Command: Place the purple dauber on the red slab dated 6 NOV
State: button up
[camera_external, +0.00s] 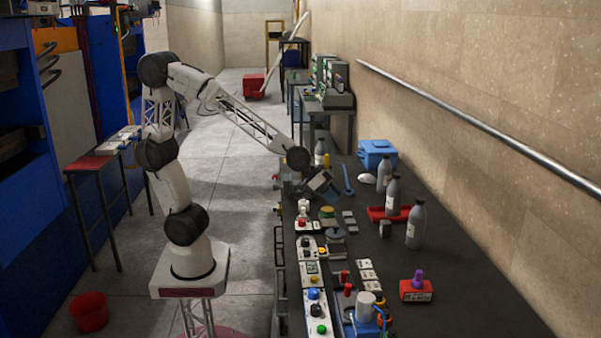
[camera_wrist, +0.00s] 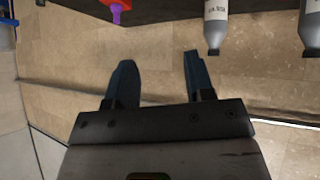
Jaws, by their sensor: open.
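The purple dauber (camera_external: 417,277) stands upright on a red slab (camera_external: 416,292) at the near right of the dark bench. The slab's front has pale lettering too small to read. In the wrist view, which is upside down, the purple dauber (camera_wrist: 117,15) shows at the top edge against the red slab (camera_wrist: 122,3). Another flat red piece (camera_external: 376,213) lies among the grey bottles; I cannot tell whether it bears a date. My gripper (camera_external: 334,194) is over the far part of the bench, well away from the dauber. Its fingers (camera_wrist: 157,72) are apart, with nothing between them.
Several grey bottles (camera_external: 416,228) stand along the right side of the bench. A blue box (camera_external: 377,155) sits behind them. Control panels with buttons (camera_external: 314,300) line the left edge, and a blue device (camera_external: 366,320) stands near the front. Bench around the red slab is mostly clear.

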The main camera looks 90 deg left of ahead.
jog(key=s+a+n+g+y, duration=0.1)
jog(key=s+a+g+y, duration=0.1)
jog(key=s+a, duration=0.9)
jog(key=s+a+f+n+g+y, duration=0.1)
jog(key=s+a+g, duration=0.3)
jog(key=s+a, duration=0.7)
jog(key=s+y, duration=0.1)
jog(key=s, duration=0.7)
jog(key=shift+f+n, duration=0.25)
jog(key=shift+n, duration=0.05)
